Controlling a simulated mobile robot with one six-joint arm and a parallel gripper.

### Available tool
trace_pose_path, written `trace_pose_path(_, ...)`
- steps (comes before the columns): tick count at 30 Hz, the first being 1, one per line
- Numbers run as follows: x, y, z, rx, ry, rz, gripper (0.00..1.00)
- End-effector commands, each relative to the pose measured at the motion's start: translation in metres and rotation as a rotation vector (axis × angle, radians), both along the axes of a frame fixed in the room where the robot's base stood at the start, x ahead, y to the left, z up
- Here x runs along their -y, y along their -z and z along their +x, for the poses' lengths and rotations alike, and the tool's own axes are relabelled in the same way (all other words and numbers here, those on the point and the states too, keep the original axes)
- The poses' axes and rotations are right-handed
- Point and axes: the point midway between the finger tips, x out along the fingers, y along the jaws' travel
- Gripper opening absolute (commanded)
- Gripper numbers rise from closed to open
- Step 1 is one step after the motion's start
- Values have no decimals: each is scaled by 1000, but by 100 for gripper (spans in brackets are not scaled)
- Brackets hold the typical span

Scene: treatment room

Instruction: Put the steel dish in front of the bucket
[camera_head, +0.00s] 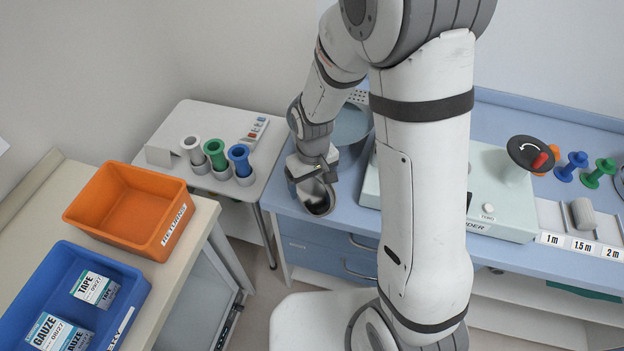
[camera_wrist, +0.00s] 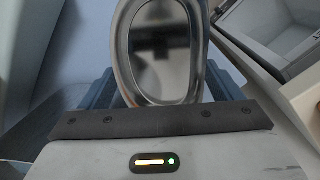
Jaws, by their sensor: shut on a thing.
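The steel dish (camera_head: 317,198) is a shiny oval bowl at the left front corner of the blue counter, just under my gripper (camera_head: 322,180). My gripper is shut on the dish. In the wrist view the dish (camera_wrist: 160,62) fills the upper middle, its near end close to my gripper (camera_wrist: 160,105). I cannot tell whether the dish touches the counter. A round blue-grey vessel (camera_head: 350,124), likely the bucket, stands behind my gripper on the counter, partly hidden by my arm.
A pale green winding machine (camera_head: 485,205) stands right of the dish, close by. The counter's front edge lies just before the dish.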

Motion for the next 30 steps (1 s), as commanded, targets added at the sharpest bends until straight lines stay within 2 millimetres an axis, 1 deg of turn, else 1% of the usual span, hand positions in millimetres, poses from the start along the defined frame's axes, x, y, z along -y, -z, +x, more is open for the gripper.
trace_pose_path(21,1,13,0,1,2,0,61)
trace_pose_path(22,1,12,0,1,2,0,88)
trace_pose_path(26,1,11,0,1,2,0,99)
trace_pose_path(27,1,11,0,0,2,0,100)
trace_pose_path(30,1,11,0,0,2,0,100)
